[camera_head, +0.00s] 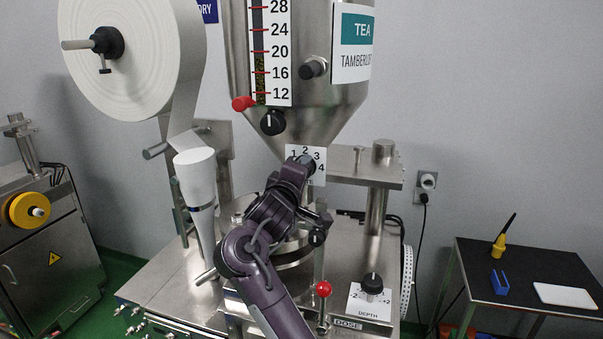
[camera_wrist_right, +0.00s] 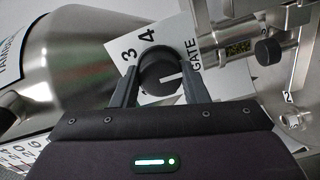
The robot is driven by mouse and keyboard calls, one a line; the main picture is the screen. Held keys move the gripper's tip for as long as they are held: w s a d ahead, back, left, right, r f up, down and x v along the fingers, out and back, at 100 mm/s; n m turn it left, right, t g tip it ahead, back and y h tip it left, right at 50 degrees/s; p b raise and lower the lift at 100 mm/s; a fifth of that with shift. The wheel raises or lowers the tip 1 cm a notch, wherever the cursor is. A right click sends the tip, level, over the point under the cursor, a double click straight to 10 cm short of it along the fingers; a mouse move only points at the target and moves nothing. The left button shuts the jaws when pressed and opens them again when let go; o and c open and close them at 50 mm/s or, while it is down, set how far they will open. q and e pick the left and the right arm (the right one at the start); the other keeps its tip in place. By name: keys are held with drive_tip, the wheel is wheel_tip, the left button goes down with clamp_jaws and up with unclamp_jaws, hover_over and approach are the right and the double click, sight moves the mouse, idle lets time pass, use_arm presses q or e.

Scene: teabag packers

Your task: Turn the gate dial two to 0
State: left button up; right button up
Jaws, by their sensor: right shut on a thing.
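The gate dial is a round black knob (camera_wrist_right: 158,70) with a white pointer line, on a white card (camera_wrist_right: 190,30) marked GATE. In the right wrist view the line points right, toward the word GATE; the 3 and 4 show above the knob, and a 0 is not visible. My left gripper is not in view.
Below are a red-balled lever (camera_head: 323,288) and the depth dial (camera_head: 372,284). A paper roll (camera_head: 130,60) hangs left; a dark side table (camera_head: 520,265) stands right.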

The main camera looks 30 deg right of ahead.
idle(0.5)
drive_tip(key=o, duration=1)
drive_tip(key=shift+a, duration=0.1)
drive_tip(key=shift+c, duration=0.2)
drive_tip(key=b+v, duration=0.3)
drive_tip(key=v, duration=0.4)
drive_tip(key=shift+s+a, duration=0.25)
drive_tip(key=shift+a, duration=0.05)
drive_tip(key=shift+f, duration=0.1)
